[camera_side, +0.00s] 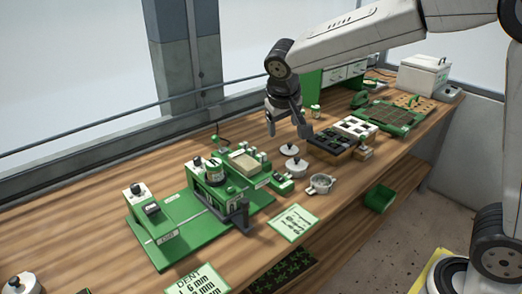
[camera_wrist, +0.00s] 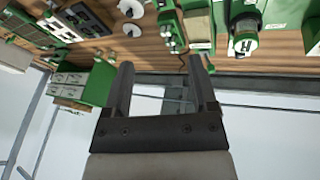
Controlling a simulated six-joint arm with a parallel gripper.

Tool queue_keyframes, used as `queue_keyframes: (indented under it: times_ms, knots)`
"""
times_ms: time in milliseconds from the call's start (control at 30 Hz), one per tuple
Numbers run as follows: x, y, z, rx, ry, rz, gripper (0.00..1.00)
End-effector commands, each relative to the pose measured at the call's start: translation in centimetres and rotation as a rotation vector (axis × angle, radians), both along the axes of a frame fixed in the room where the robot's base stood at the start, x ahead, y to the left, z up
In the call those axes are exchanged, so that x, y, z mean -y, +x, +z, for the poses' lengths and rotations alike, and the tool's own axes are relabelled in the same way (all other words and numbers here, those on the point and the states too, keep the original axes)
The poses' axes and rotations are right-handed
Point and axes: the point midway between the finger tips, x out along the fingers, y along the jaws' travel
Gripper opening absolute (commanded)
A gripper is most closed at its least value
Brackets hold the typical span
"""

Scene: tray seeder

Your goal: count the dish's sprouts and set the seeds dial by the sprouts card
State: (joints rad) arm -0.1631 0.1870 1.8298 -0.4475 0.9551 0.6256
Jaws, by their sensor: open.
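My gripper (camera_side: 287,130) is open and empty, held above the table behind the metal dishes. In the wrist view its two fingers (camera_wrist: 160,64) are spread with nothing between them. A small open metal dish (camera_side: 320,185) stands right of the seeder; its contents are too small to make out. A green-edged card (camera_side: 293,222) lies in front of it, its print too small to read. A knob marked H (camera_wrist: 244,42) shows in the wrist view. I cannot tell which is the seeds dial.
Two metal lids or lidded dishes (camera_side: 289,149) stand behind the open dish. A black cell tray (camera_side: 327,143) and a white tray (camera_side: 356,128) are to the right. A DENT card (camera_side: 203,283) lies at the front edge.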

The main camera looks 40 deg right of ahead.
Motion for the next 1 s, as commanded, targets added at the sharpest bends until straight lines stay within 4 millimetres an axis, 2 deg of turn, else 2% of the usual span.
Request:
queue_keyframes:
  times_ms: [100,500,800,1000]
  knots:
    - [-1.0,3.4,0.0,0.045,-0.051,-0.048,0.74]
    - [-5.1,13.1,-0.7,0.283,-0.195,-0.217,0.74]
    - [-9.4,18.8,-2.0,0.534,-0.253,-0.332,0.74]
    - [-12.1,21.0,-2.8,0.692,-0.258,-0.388,0.74]
